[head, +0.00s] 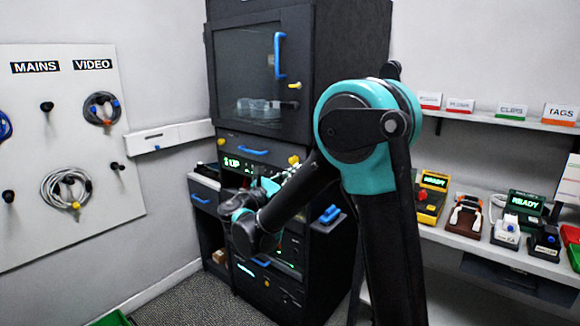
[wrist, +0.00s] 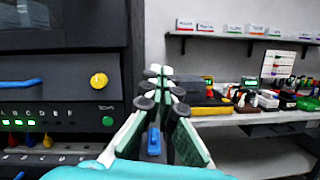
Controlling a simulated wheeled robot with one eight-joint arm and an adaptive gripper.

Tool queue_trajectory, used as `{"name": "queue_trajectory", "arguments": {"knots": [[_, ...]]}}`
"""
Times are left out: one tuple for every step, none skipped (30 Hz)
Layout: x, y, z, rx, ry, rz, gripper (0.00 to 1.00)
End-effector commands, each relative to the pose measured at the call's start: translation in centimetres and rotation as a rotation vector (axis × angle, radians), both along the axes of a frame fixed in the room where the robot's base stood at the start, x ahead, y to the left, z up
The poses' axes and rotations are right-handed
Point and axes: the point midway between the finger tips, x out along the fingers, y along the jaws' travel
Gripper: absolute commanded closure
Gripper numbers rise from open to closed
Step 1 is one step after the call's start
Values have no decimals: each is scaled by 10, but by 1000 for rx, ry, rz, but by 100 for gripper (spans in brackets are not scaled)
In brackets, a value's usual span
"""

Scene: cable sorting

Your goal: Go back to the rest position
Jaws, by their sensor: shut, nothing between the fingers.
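My gripper (wrist: 160,74) is shut and empty in the wrist view, its fingers pointing forward past the right edge of the dark cabinet front. In the head view my arm is folded in front of the black cabinet (head: 352,40), and my gripper is mostly hidden behind its links. A blue object (wrist: 154,141) shows between the finger bars in the wrist view, beyond them. A blue object (head: 330,214) also lies on a small ledge at the cabinet's right side in the head view.
A shelf (head: 490,238) with several devices stands at right. A pegboard (head: 60,130) with coiled cables is at left.

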Motion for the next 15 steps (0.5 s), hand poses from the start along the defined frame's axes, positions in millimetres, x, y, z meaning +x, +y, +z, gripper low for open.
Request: {"name": "queue_trajectory", "arguments": {"knots": [[0, -22, -9, 66, 13, -10, 100], [-1, -36, -17, 116, 20, -18, 100], [-3, -55, -27, 188, 27, -28, 100], [-5, -69, -36, 246, 31, -39, 100], [-7, -83, -45, 306, 35, -49, 100], [-12, -101, -58, 388, 37, -65, 100], [-17, -114, -68, 453, 37, -81, 100], [-22, -127, -78, 518, 35, -97, 100], [-30, -143, -92, 606, 30, -120, 100], [-37, -154, -102, 674, 24, -141, 100], [-44, -164, -113, 744, 17, -163, 100], [-55, -177, -127, 836, 3, -195, 100], [-64, -185, -137, 903, -9, -219, 100], [-72, -193, -148, 972, -22, -246, 100], [-85, -202, -161, 1064, -44, -284, 100]]}}
